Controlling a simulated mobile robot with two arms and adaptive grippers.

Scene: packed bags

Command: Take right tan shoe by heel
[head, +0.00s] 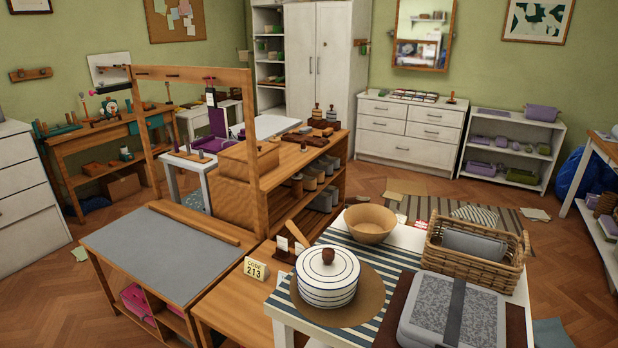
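I cannot make out a tan shoe in the head view. Several small grey and beige items (310,182) sit on the shelves of the wooden unit (262,200) in the middle, but they are too small to tell what they are. Neither of my grippers shows in the head view.
A white table (412,238) in front holds a striped lidded pot (328,278), a wooden bowl (370,222), a wicker basket (436,262) and a strapped grey case (430,318). A grey-topped bench (160,252) stands left. Open floor (562,262) shows at right, with scattered papers.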

